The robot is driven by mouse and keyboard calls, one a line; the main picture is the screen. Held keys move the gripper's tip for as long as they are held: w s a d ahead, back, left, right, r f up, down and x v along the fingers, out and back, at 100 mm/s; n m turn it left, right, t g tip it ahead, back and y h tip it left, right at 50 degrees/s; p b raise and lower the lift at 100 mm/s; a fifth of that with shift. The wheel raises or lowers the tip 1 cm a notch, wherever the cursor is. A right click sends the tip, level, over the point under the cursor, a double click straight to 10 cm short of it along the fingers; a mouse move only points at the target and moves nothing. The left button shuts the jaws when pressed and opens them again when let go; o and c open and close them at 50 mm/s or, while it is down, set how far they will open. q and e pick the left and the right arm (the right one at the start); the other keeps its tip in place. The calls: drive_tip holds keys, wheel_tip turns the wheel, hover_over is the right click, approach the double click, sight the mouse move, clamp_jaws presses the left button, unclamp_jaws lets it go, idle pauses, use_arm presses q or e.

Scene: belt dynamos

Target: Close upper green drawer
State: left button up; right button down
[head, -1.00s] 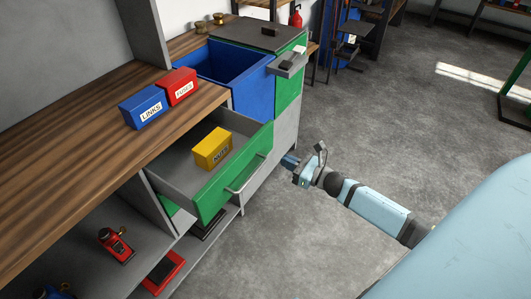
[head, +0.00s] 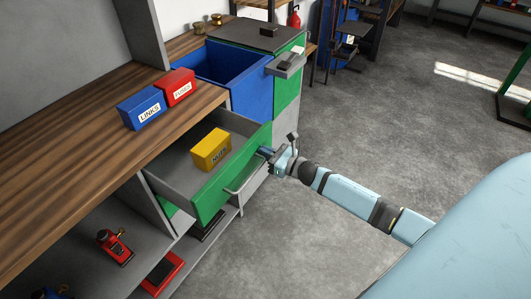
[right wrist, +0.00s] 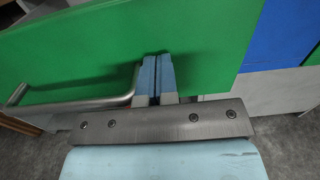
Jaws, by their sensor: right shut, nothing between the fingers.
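The upper green drawer (head: 212,192) is pulled open below the wooden counter, and a yellow box labelled NUTS (head: 211,149) sits inside it. Its grey bar handle (head: 243,183) runs along the green front. My right gripper (head: 265,151) is shut and empty, with its tips at the right part of the drawer front. In the right wrist view my fingertips (right wrist: 158,60) point at the green front (right wrist: 100,55), just right of the handle's end (right wrist: 85,103). I cannot tell whether they touch it. My left gripper is not in view.
An open blue drawer (head: 251,88) stands behind the green one. Blue LINKS (head: 140,108) and red FUSES (head: 178,87) boxes stand on the counter (head: 70,150). Red items lie on the lower shelf (head: 90,268).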

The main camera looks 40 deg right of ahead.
drive_tip(key=b, duration=0.3)
approach(217, 129)
drive_tip(key=d+f, duration=0.1)
drive_tip(key=f, duration=0.1)
drive_tip(key=shift+s+d+f, duration=0.3)
drive_tip(key=shift+d+f, duration=0.05)
drive_tip(key=b+x, duration=0.5)
drive_tip(key=x, duration=0.6)
drive_tip(key=shift+w+a+r, duration=0.1)
drive_tip(key=shift+w+a, duration=0.05)
drive_tip(key=shift+w, duration=0.1)
drive_tip(key=shift+w+a, duration=0.15)
drive_tip(key=shift+w, duration=0.2)
drive_tip(key=shift+w+r+b, duration=0.1)
drive_tip(key=shift+b, duration=0.2)
drive_tip(key=shift+r, duration=0.25)
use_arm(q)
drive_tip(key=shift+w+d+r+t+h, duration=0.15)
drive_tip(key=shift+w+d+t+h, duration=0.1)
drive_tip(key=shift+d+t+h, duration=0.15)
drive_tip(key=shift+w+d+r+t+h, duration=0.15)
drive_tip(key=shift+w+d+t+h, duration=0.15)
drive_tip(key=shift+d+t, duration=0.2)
use_arm(e)
drive_tip(key=shift+w, duration=0.1)
